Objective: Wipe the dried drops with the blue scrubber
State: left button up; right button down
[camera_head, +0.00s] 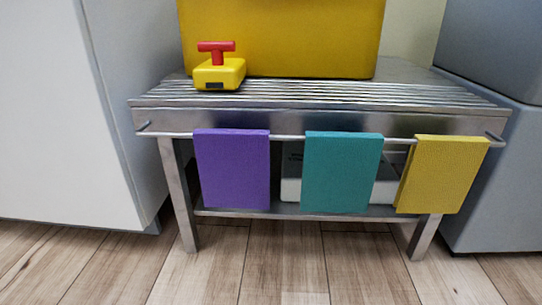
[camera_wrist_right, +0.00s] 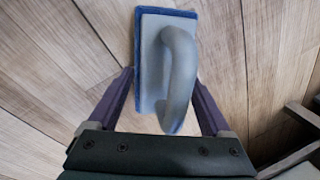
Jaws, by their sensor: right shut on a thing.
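The blue scrubber (camera_wrist_right: 152,62) shows in the right wrist view. It has a pale grey body with a blue edge and a thick, rounded grey handle. My right gripper (camera_wrist_right: 163,82) is shut on it, with one dark finger on each side. The scrubber is over a wood-plank floor in that view; I cannot tell its height. No dried drops can be made out in either view. Neither gripper shows in the head view, and my left gripper is out of sight.
A slatted metal bench (camera_head: 320,122) carries a big yellow box (camera_head: 285,38) and a small yellow block with a red T-handle (camera_head: 218,73). Purple (camera_head: 232,170), teal (camera_head: 342,172) and yellow (camera_head: 441,174) cloths hang from its front rail. Grey-white cabinets flank it; the front floor is clear.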

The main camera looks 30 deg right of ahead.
jog(key=shift+x, duration=1)
jog(key=shift+s, duration=0.1)
